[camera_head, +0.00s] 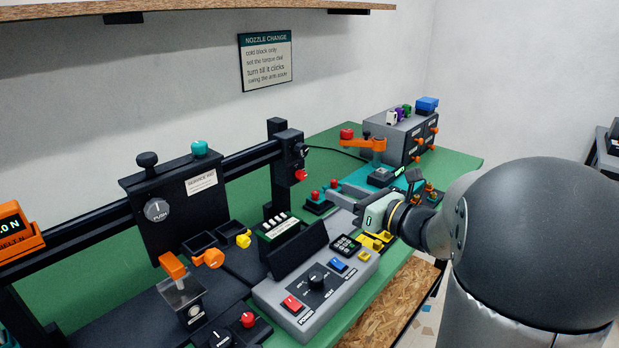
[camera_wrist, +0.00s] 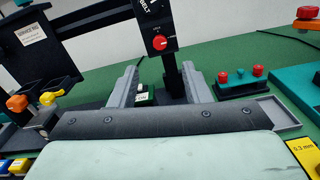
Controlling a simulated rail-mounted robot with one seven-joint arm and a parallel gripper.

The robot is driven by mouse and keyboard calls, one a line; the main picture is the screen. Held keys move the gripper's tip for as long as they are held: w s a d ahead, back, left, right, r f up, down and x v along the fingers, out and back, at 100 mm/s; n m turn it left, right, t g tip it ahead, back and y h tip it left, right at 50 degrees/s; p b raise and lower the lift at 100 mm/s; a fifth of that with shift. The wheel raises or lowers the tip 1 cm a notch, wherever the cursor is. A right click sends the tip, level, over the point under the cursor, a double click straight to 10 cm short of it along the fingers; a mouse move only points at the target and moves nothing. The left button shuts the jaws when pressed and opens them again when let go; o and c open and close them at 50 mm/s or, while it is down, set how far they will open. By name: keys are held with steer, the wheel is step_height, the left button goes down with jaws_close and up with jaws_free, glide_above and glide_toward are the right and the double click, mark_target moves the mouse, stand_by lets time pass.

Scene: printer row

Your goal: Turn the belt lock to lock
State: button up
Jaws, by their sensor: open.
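The belt lock is a red round knob (camera_head: 301,175) on the black post at the end of the dark rail. In the wrist view the red knob (camera_wrist: 160,42) faces me, with small white lettering around it and part of the word "BELT" above. A pale mark shows on its face, but its setting is too small to read. My gripper (camera_head: 339,194) is open and empty, to the right of and below the knob in the head view. In the wrist view my gripper (camera_wrist: 159,72) has its two grey fingers spread, with the knob above and beyond the gap, not touched.
A teal block with red knobs (camera_wrist: 240,80) stands right of my fingers. A grey control panel (camera_head: 318,295) and a dark display box (camera_head: 290,240) lie left of my arm. An orange swing arm (camera_head: 365,143) stands behind.

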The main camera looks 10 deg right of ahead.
mark_target(304, 176)
steer(key=x, duration=1)
steer(key=shift+w+p, duration=0.15)
steer(key=shift+p, duration=0.2)
jaws_close()
